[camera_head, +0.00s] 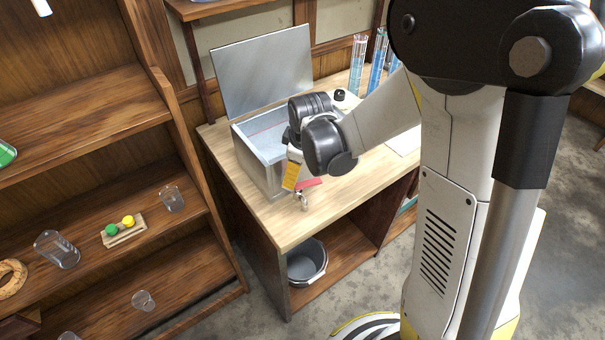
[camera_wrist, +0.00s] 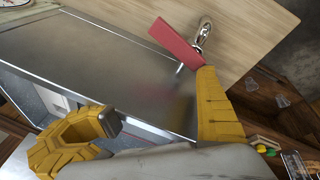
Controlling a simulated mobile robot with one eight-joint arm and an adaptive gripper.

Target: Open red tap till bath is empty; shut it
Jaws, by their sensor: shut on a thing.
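The steel bath (camera_head: 262,172) stands on the wooden bench, its lid (camera_head: 265,70) raised; the water level is unclear. The red tap (camera_head: 308,184) sticks out low from the bath's near side, its metal spout (camera_head: 302,202) near the bench edge. In the wrist view the red handle (camera_wrist: 176,43) points up and left, its lower end beside a yellow finger. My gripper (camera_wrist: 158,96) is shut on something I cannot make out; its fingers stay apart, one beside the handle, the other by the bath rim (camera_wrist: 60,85). The head view partly hides my gripper (camera_head: 292,172) behind the wrist.
A grey bucket (camera_head: 307,262) stands on the bench's lower shelf, below the tap side. Tall cylinders with blue liquid (camera_head: 377,60) stand at the back of the bench. A shelf unit (camera_head: 80,120) with glassware is on the left. Bare bench top (camera_head: 330,207) shows right of the tap.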

